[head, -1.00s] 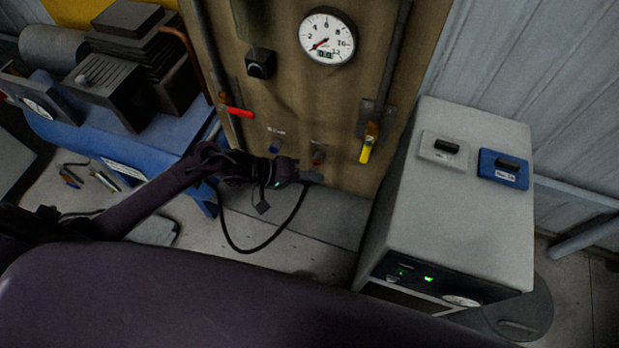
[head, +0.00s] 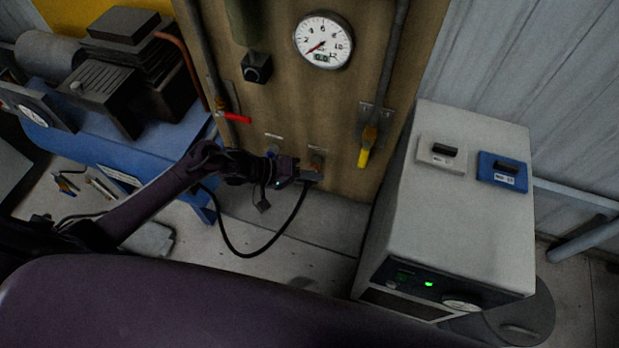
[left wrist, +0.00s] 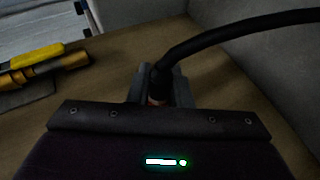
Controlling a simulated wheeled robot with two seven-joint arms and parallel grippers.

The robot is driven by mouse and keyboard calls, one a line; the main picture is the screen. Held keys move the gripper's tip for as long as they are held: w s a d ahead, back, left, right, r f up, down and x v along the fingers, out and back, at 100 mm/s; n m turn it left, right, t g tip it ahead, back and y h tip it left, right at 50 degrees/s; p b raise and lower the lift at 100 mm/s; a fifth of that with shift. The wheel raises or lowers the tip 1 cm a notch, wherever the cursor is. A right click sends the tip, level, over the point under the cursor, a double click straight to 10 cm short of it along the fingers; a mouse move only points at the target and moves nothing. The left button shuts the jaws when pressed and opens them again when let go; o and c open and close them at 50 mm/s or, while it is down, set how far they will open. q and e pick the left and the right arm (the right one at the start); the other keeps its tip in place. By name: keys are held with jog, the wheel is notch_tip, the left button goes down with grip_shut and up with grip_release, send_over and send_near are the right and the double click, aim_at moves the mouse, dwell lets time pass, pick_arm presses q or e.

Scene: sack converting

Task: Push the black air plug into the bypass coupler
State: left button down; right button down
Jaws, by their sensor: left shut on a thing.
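My left gripper (head: 309,176) is shut on the black air plug at the lower part of the wooden panel. In the left wrist view, the plug end (left wrist: 158,92) of a black hose sits between the dark fingers, with a small orange ring below it. A reddish-brown coupler (head: 316,161) is on the panel right by the fingertips. I cannot tell whether the plug touches it or is inside it. A second coupler, left of it under another label, is mostly hidden by the gripper. The labels are too blurred to read. My right gripper is not in view.
The black hose (head: 276,240) hangs in a loop below the gripper. A red-handled valve (head: 236,117) and a yellow-handled valve (head: 365,152) flank the couplers. A pressure gauge (head: 323,40) is above.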

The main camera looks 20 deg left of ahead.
pick_arm(q)
jog(key=c, duration=1.2)
grip_release()
jog(key=shift+c, duration=0.2)
jog(key=v, duration=0.7)
jog(key=shift+a+r, duration=0.15)
jog(key=shift+a, duration=0.2)
jog(key=shift+s, duration=0.1)
